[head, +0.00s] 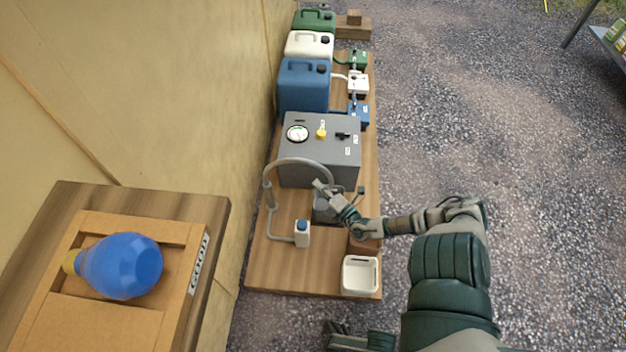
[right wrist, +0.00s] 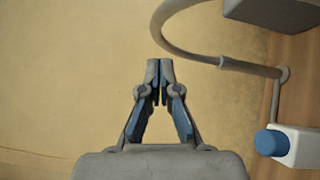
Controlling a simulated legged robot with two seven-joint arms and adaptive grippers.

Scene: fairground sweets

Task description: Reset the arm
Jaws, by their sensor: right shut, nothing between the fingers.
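My right arm comes in from the lower right in the head view, bent, with its forearm reaching left over the wooden board. My right gripper (head: 322,187) is beside the grey hose, in front of the grey box. It also shows in the right wrist view (right wrist: 160,72), with its fingertips together and nothing between them. The plain tan wall lies beyond the fingers there. I cannot make out my left gripper in the head view.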

